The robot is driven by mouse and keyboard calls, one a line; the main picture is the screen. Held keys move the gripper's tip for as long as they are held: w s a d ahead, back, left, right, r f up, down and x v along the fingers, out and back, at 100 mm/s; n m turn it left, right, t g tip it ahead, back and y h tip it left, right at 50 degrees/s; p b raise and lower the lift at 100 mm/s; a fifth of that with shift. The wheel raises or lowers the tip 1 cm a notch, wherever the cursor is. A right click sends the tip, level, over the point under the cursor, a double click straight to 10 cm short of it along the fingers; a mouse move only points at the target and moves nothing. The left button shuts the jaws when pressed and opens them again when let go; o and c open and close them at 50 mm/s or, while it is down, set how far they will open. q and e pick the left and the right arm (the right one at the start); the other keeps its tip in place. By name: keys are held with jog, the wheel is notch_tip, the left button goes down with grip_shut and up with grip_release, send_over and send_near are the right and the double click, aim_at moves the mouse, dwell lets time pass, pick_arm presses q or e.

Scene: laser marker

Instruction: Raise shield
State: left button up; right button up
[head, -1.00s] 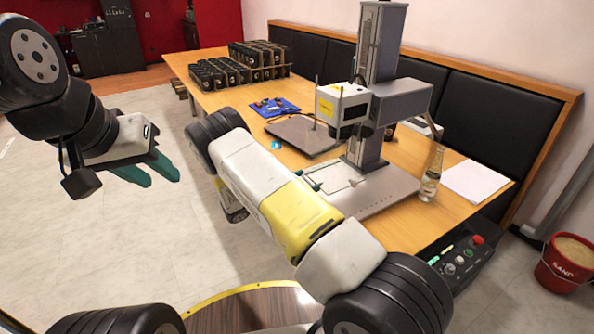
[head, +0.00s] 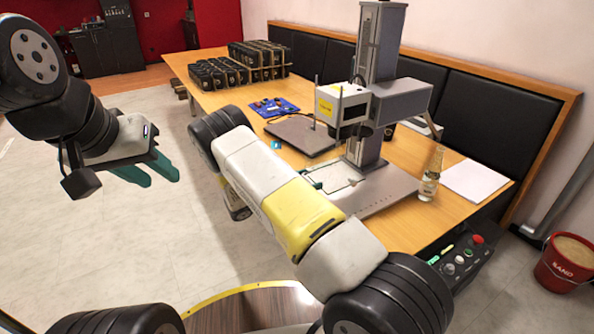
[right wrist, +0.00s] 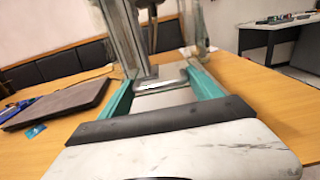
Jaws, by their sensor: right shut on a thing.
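The laser marker (head: 374,95) stands on the wooden table, with a tall grey column and a pale laser head (head: 342,102) with a yellow label. A see-through panel, apparently the shield (right wrist: 118,35), stands upright beyond my right fingers in the right wrist view; its outline is hard to make out. My right gripper (right wrist: 165,78) is at the marker, its teal fingers on either side of a pale grey part. The exact grip is unclear. In the head view my right forearm hides most of that gripper. My left gripper (head: 155,174) hangs open and empty over the floor at the left.
A dark flat plate (head: 300,136) and a blue board (head: 273,107) lie left of the marker. A clear bottle (head: 430,175) and white paper (head: 475,181) are to its right. Several black items (head: 257,58) stand at the far end. A control box (head: 462,257) is at the near edge.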

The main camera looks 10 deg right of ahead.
aim_at(307, 137)
jog(key=r, duration=1.6)
jog(key=shift+w+a+r, duration=0.15)
jog(key=shift+a+r, duration=0.05)
jog(key=shift+r, duration=0.15)
jog(key=o, duration=1.8)
jog(key=shift+f, duration=0.1)
jog(key=shift+d, duration=0.1)
jog(key=v, duration=0.8)
